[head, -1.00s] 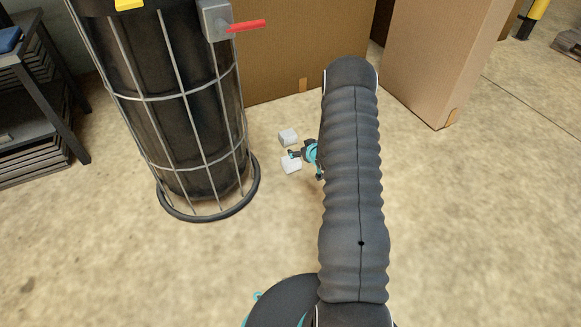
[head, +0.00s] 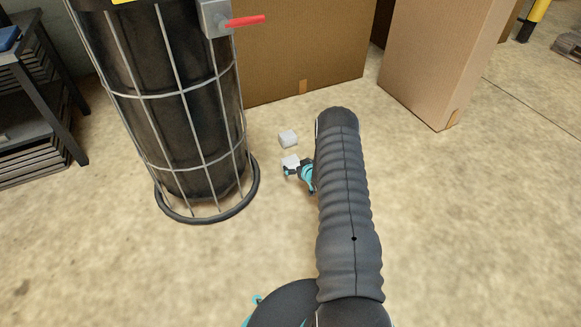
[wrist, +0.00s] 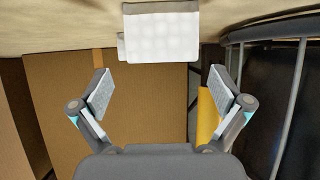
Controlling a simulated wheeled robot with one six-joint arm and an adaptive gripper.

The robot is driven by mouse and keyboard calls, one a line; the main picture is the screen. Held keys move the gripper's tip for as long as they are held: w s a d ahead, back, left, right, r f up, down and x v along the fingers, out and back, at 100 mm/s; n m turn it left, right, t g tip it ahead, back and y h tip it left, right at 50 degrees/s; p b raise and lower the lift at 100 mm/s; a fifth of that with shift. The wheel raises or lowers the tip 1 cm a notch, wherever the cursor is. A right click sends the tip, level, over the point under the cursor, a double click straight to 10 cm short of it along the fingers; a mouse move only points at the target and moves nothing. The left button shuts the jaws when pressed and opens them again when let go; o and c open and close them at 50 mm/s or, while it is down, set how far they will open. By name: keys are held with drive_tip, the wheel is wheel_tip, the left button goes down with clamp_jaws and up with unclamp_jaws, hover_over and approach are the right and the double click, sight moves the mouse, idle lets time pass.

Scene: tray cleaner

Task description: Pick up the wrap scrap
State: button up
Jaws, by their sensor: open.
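Two small white blocks lie on the floor right of the caged bin: a farther one (head: 288,139) and a nearer one (head: 290,160). I cannot tell from the head view which is the wrap scrap. My gripper (head: 290,172) is at the near side of the nearer block, partly covering it. In the wrist view a white, quilted block (wrist: 162,37) lies beyond the fingertips, with the edge of another pale piece just behind it. My gripper (wrist: 160,90) is open, with nothing between its fingers.
The black caged bin (head: 190,140) with a red handle (head: 245,21) stands close on the left. Cardboard boxes (head: 310,50) (head: 435,70) stand behind. A dark shelf (head: 40,90) is at far left.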

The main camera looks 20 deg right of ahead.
sight(292, 162)
drive_tip(key=shift+b+x, duration=0.5)
drive_tip(key=shift+x, duration=2.3)
drive_tip(key=shift+a+r, duration=0.1)
drive_tip(key=shift+a, duration=0.05)
drive_tip(key=c, duration=0.7)
